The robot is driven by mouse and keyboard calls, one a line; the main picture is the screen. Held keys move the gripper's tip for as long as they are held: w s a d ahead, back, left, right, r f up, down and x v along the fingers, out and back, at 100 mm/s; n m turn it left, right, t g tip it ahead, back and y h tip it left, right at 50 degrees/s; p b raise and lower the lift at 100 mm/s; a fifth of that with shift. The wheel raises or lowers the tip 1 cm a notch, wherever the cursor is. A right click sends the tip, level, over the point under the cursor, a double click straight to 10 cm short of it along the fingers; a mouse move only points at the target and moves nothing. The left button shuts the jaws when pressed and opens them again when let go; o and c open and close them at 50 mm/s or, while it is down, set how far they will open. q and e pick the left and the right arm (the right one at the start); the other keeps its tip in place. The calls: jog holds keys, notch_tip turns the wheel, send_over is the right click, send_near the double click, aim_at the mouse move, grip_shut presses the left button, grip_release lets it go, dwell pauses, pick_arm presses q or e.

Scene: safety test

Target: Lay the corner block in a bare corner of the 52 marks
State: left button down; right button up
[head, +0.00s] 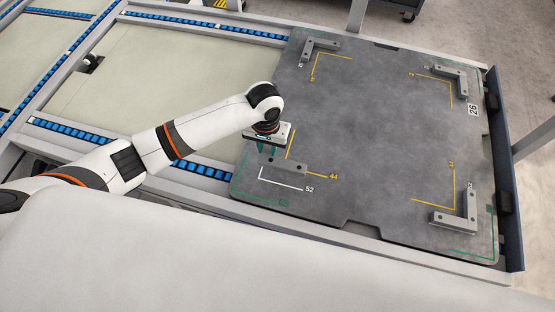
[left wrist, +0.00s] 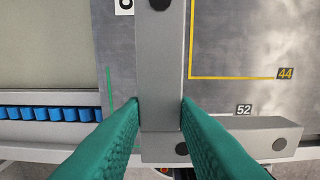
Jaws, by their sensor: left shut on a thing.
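My left gripper (head: 265,148) is shut on a grey L-shaped corner block (head: 285,165). In the left wrist view its green fingers (left wrist: 160,112) clasp the long leg of the block (left wrist: 160,50), and the short leg points right. The white 52 marks (head: 280,184) show just below the block in the head view, at the near-left corner of the dark grey plate (head: 370,130). In the left wrist view the 52 label (left wrist: 243,110) lies beside the short leg and the block hides the white lines. The block seems to hang above the plate; its height is unclear. My right gripper is not in view.
Similar blocks sit at the plate's far-left (head: 318,46), far-right (head: 452,80) and near-right (head: 458,217) corners. Yellow 44 marks (head: 315,175) lie inward of the 52 marks. The plate's middle is clear. A dark blue rail (head: 508,180) stands along the right edge.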

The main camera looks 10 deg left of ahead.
pick_arm(q)
jog(key=f, duration=0.2)
jog(key=shift+s+f, duration=0.2)
jog(key=shift+f, duration=2.45)
jog(key=c, duration=1.1)
grip_release()
jog(key=shift+f, duration=0.15)
notch_tip(320, 180, up, 12)
jog(key=shift+r, duration=0.15)
